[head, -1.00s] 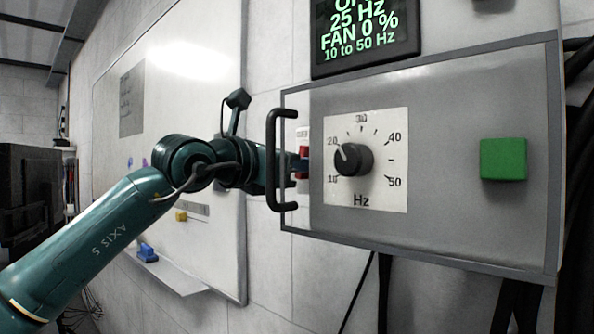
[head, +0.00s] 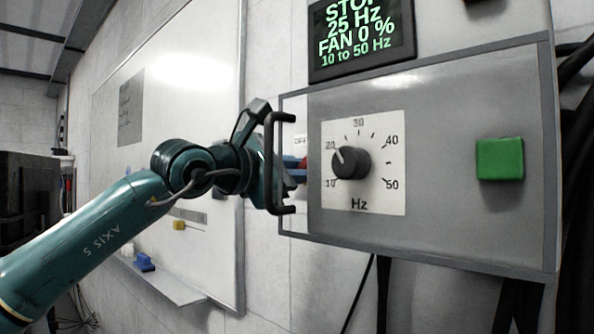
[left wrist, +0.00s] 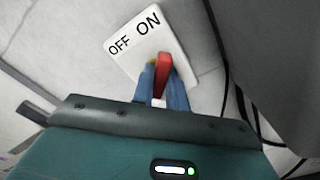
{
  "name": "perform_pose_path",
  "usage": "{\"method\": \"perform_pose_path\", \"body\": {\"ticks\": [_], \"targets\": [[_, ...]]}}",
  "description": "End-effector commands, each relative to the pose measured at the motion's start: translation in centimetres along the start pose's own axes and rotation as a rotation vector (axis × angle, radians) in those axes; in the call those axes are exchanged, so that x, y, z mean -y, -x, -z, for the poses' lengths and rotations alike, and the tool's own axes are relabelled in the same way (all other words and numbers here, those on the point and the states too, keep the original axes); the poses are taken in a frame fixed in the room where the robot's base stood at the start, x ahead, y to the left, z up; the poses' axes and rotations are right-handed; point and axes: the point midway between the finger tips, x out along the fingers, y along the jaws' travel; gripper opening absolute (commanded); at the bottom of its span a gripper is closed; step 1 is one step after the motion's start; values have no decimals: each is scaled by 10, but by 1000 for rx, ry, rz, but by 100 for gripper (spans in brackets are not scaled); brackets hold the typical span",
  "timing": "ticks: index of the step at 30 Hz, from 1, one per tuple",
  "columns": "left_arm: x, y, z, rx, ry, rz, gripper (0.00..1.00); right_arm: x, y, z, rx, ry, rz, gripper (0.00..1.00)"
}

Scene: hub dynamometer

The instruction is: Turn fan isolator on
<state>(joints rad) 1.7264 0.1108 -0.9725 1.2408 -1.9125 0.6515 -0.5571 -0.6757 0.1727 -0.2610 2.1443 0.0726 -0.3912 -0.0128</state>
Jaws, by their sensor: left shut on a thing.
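The fan isolator shows in the left wrist view as a white plate (left wrist: 150,42) lettered OFF and ON, with a red lever (left wrist: 163,72). My left gripper (left wrist: 162,88) has its blue fingers shut around the lever, one on each side. The lever's tip lies below the word ON in that picture. In the head view my left gripper (head: 298,172) reaches behind the black door handle to the isolator, which is mostly hidden there. The display (head: 361,40) reads STOP, 25 Hz, FAN 0 %. My right gripper is out of view.
The black handle (head: 271,165) stands close against my left wrist. The grey control panel (head: 460,110) carries a Hz dial (head: 350,162) and a green button (head: 500,159). A whiteboard (head: 195,90) is on the wall behind my left arm.

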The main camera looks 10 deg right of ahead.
Motion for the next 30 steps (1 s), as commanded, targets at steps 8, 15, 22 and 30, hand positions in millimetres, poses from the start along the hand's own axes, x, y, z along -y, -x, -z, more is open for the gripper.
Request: {"method": "perform_pose_path", "body": {"ticks": [8,15,22,30], "targets": [[0,0,0,0,-12,-1,0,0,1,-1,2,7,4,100],[0,0,0,0,-12,-1,24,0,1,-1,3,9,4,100],[0,0,0,0,-9,0,36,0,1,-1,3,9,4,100],[0,7,1,0,-9,-2,36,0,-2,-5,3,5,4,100]]}}
